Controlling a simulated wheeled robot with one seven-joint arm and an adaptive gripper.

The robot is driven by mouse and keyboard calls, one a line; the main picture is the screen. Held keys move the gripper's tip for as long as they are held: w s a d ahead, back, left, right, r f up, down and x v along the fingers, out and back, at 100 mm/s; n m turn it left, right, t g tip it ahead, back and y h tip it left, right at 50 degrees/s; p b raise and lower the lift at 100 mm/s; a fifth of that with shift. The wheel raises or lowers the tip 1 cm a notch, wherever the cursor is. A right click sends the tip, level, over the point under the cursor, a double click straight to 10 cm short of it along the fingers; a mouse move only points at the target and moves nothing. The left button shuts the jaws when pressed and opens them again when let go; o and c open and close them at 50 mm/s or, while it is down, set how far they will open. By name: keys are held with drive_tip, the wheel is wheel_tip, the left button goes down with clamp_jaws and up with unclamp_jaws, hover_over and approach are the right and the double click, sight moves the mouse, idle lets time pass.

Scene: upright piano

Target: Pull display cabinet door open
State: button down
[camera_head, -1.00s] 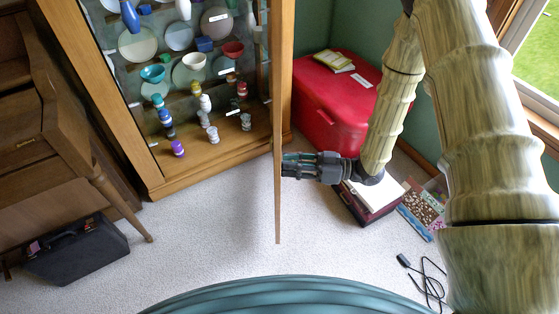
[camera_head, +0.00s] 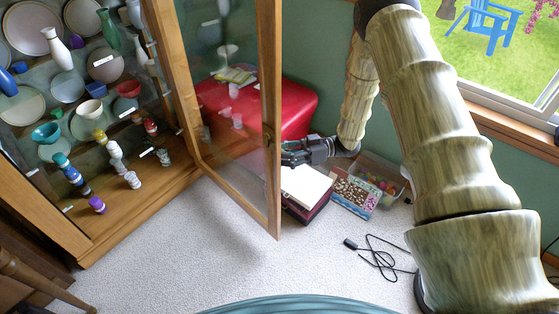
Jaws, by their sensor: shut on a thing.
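The display cabinet (camera_head: 110,232) stands at the left with its shelves of plates, vases and cups in open view. Its glass door (camera_head: 231,135), in a wooden frame, stands swung out from the cabinet. My gripper (camera_head: 286,155) is at the outer edge of the door frame, on the right side of it. It is shut, with its fingertips at the frame edge and partly hidden behind it. A small dark handle or lock (camera_head: 268,134) shows on the frame near the fingertips.
A red chest (camera_head: 300,106) stands behind the door against the green wall. Carpet in front of the door is clear.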

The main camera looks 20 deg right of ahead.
drive_tip(key=shift+s+a+f, duration=0.1)
drive_tip(key=shift+s+f, duration=0.05)
drive_tip(key=shift+f, duration=0.05)
drive_tip(key=c, duration=1.3)
unclamp_jaws()
drive_tip(key=shift+o, duration=0.8)
drive_tip(key=shift+w+a, duration=0.1)
drive_tip(key=shift+w, duration=0.1)
drive_tip(key=shift+r, duration=0.1)
drive_tip(key=d, duration=1.2)
drive_tip(key=shift+s, duration=0.2)
